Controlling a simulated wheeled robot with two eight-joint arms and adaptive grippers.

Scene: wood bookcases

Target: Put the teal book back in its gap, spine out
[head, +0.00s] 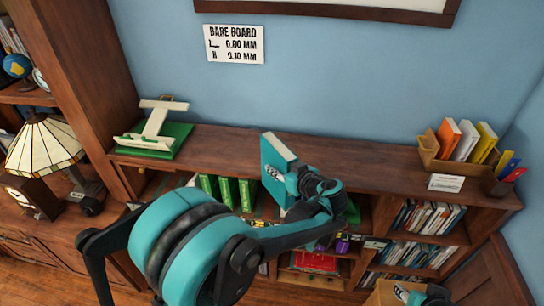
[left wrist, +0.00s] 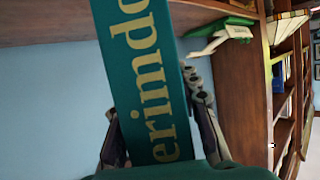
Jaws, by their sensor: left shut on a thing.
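The teal book (head: 275,160) is held upright and slightly tilted in front of the low bookcase, its top above the bookcase's top edge. My left gripper (head: 290,184) is shut on it. In the left wrist view the book's spine (left wrist: 140,70), with pale lettering, faces the camera between the two fingers (left wrist: 158,135). Green books (head: 227,190) stand in the upper compartment, left of the held book. The book, gripper and arm hide the shelf to their right, so the gap cannot be made out. Part of my right gripper (head: 408,293) shows at the bottom right; its fingers are unclear.
A green and cream stand (head: 155,130) is on the bookcase top at left. A wooden box of books (head: 428,150) and a small card (head: 446,183) are at right. The top between them is clear. A lamp (head: 45,145) stands far left.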

